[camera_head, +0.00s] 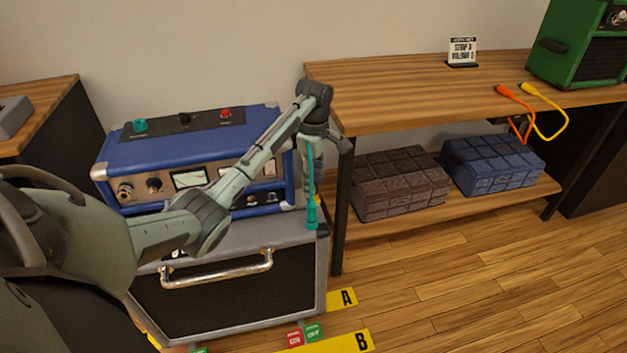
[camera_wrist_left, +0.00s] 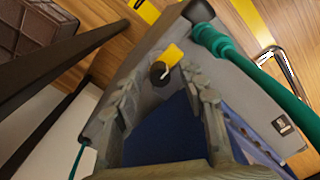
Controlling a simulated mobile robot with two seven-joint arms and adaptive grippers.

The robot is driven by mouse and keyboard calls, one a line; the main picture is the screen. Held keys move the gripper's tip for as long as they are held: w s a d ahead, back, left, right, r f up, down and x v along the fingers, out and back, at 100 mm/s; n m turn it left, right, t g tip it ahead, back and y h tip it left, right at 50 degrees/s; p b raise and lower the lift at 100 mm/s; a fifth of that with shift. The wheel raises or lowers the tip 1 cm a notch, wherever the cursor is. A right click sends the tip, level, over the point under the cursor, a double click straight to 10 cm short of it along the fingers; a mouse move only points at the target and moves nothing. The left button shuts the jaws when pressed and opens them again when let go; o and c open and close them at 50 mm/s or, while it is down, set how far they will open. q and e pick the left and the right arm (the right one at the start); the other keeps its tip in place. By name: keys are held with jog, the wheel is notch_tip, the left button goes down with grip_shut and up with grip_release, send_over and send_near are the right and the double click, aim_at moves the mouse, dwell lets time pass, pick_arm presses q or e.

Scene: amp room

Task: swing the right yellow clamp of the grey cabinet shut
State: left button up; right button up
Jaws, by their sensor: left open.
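The grey cabinet (camera_head: 235,238) stands on the floor with a blue amp on top. A small yellow clamp (camera_wrist_left: 173,55) with a black pivot (camera_wrist_left: 160,73) sits on its grey top near an edge in the left wrist view. In the head view only a bit of yellow (camera_head: 317,201) shows behind my gripper and a teal cable. My left gripper (camera_head: 314,178) points down over the cabinet's right end. In the left wrist view its open fingers (camera_wrist_left: 164,92) are on either side of the clamp's line, with nothing between them. My right gripper is out of view.
The blue amp (camera_head: 150,160) stands just left of my gripper. The teal cable (camera_head: 311,190) hangs close to it; its thick plug (camera_wrist_left: 225,50) also crosses the wrist view. A wooden shelf table (camera_head: 400,85) with a black leg (camera_head: 341,215) stands close right.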

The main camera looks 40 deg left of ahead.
pick_arm(q)
jog(key=shift+c, duration=0.6)
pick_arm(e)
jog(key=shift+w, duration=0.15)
pick_arm(q)
grip_shut()
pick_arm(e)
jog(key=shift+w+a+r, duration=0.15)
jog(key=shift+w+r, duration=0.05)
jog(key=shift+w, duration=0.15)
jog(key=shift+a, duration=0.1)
